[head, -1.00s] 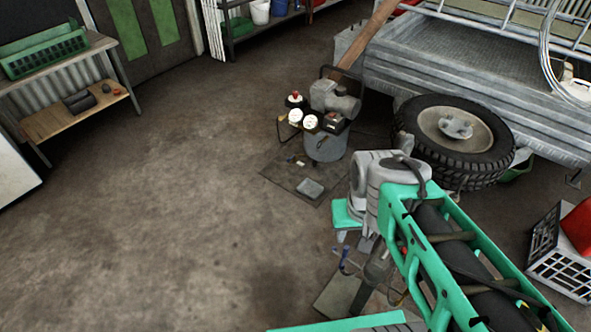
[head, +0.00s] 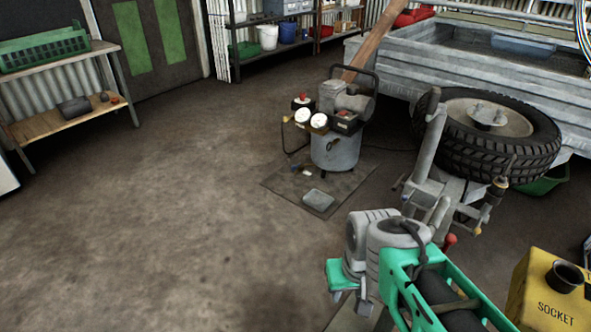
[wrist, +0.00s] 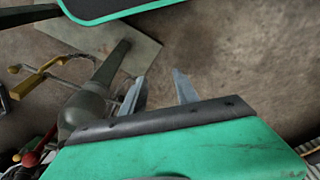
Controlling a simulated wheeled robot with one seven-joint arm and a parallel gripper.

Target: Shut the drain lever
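The compressor (head: 335,150) stands by the trailer, with two white gauges on its left side. A small pale and brass-coloured fitting (head: 306,172) shows low by its tank. I cannot tell surely whether this is the drain lever or how it is set. My gripper (head: 348,302) is in front of the compressor, apart from it, above the floor. In the wrist view my gripper (wrist: 160,88) has its two fingers spread with nothing between them. A yellow-handled lever (wrist: 36,80) lies left of the fingers there, beside a tapered olive-grey part (wrist: 100,80).
A trailer wheel (head: 490,140) and a grey jack-like stand (head: 450,190) are to the right. A yellow box marked SOCKET (head: 550,305) stands at the lower right. A floor plate (head: 330,192) lies below the compressor. The floor at left (head: 150,230) is clear.

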